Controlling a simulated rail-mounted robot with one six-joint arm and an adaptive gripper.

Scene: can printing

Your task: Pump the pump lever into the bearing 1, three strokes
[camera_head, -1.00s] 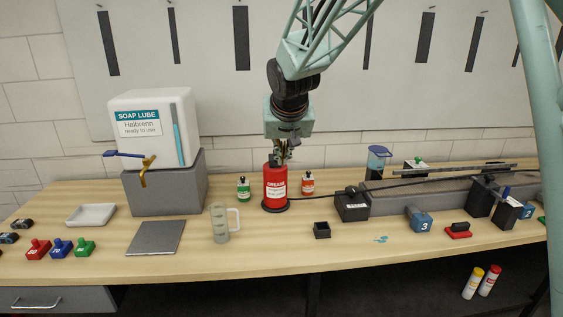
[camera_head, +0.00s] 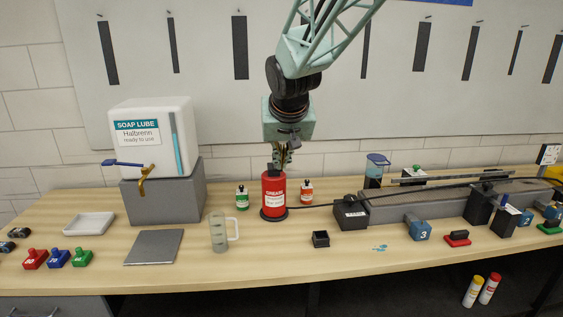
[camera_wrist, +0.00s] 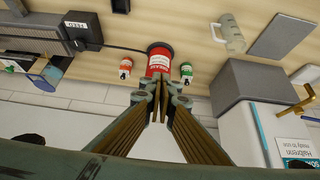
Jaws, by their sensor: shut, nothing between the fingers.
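The red grease pump (camera_head: 274,198) stands upright on the bench, with a black top (camera_head: 272,168) where I cannot clearly make out the lever. My gripper (camera_head: 283,162) points down, close above and slightly right of the pump's top, shut and empty. In the wrist view, my gripper's fingertips (camera_wrist: 161,90) are together just short of the red pump (camera_wrist: 160,62), in front of its near edge; contact cannot be told. A dark hose runs from the pump toward a black labelled block (camera_head: 350,212). I cannot tell which part is bearing 1.
Small green (camera_head: 242,198) and orange (camera_head: 306,193) bottles flank the pump. A clear mug (camera_head: 218,232) and small black box (camera_head: 320,239) stand in front. The soap lube dispenser (camera_head: 152,135) is left; blue block 3 (camera_head: 418,227) is right.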

